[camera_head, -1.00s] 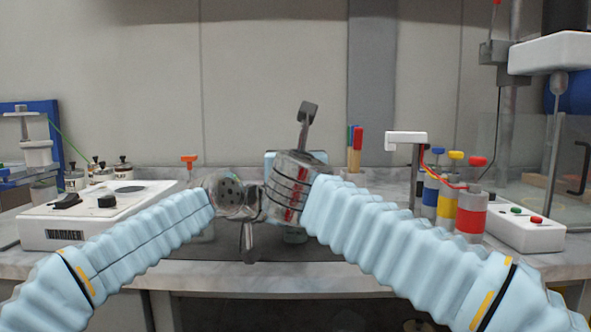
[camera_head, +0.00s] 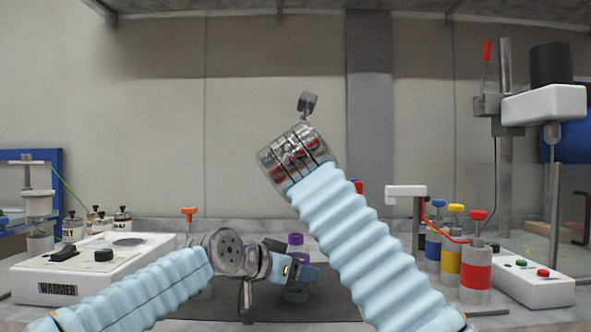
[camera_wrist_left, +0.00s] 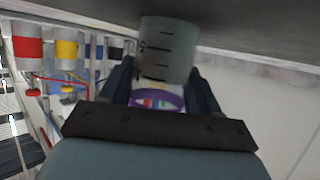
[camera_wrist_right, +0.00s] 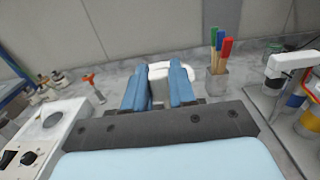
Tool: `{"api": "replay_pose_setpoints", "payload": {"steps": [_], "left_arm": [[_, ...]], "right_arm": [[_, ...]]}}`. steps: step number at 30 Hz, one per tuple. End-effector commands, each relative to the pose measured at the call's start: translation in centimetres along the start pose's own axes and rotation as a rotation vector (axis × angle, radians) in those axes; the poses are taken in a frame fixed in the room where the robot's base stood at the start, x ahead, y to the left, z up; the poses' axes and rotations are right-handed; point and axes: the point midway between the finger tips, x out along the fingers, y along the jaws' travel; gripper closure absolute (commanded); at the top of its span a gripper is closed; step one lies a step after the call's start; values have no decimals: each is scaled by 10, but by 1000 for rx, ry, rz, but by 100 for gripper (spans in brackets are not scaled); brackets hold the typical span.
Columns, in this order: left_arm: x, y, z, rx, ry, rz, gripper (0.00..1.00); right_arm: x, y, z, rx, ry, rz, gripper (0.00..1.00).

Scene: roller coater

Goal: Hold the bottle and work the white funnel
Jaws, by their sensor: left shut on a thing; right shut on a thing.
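A clear graduated bottle (camera_head: 295,292) with purple at its top (camera_head: 296,239) stands near the middle of the bench. My left gripper (camera_head: 298,272) is shut on it from the left side. The bottle's graduated wall (camera_wrist_left: 167,50) and purple ring (camera_wrist_left: 156,98) show between the fingers in the left wrist view. My right gripper (camera_wrist_right: 158,88) is raised well above the bench, shut on the white funnel (camera_wrist_right: 158,72). The fingers hide part of the funnel. In the head view the right arm's wrist hides the right fingers and the funnel.
A white warmer (camera_head: 90,265) stands at left, with small jars (camera_head: 100,220) behind it. At right are a white stand (camera_head: 405,191), blue, yellow and red banded cylinders (camera_head: 474,268) and a stirrer (camera_head: 545,105). A pen cup (camera_wrist_right: 217,84) stands at the back.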

Motion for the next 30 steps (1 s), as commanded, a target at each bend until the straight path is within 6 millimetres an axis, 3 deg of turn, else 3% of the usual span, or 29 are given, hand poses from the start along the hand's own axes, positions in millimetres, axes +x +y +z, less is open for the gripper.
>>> {"api": "replay_pose_setpoints", "payload": {"steps": [7, 8, 13, 23, 26, 30], "left_arm": [[1, 0, 1, 0, -3, 0, 65], [1, 0, 1, 0, -3, 0, 36], [0, 0, 1, 0, -2, 0, 9], [-3, 0, 0, 0, 0, -1, 9], [-15, -1, 0, 0, 1, -2, 9], [-45, -2, -1, -1, 2, -4, 9]], "right_arm": [[0, 0, 0, 0, 0, 0, 100], [0, 0, 0, 0, 0, 0, 100], [0, 0, 0, 1, -1, 0, 100], [0, 0, 0, 1, -1, 0, 100], [0, 0, 0, 1, -1, 0, 100], [0, 0, 0, 1, -1, 0, 100]]}}
